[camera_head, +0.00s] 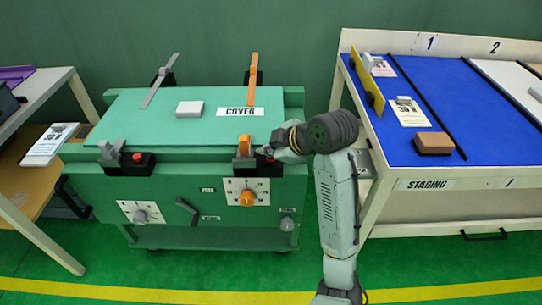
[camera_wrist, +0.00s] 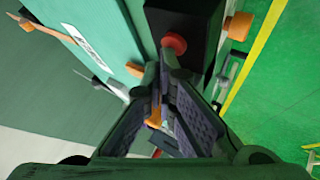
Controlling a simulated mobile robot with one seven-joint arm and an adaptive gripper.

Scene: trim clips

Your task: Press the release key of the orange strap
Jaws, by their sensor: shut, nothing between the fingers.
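The orange strap (camera_head: 253,70) stands up at the back of the green cover. Its orange catch (camera_head: 244,146) is at the front edge and shows at the fingertips' left in the wrist view (camera_wrist: 135,69). Beside the catch is a black block (camera_head: 270,170) with a red button (camera_wrist: 173,43), the likely release key. My gripper (camera_head: 274,152) is shut and empty, over the block's back right, partly hiding it in the head view. In the wrist view the fingertips (camera_wrist: 165,80) are close to the button; I cannot tell whether they touch it.
A grey strap (camera_head: 159,81) with its own grey catch (camera_head: 112,152) and black block (camera_head: 128,168) is at the left. A grey box (camera_head: 190,108) lies on the cover. The orange dial (camera_head: 247,198) is below. The staging table (camera_head: 440,185) stands close at right.

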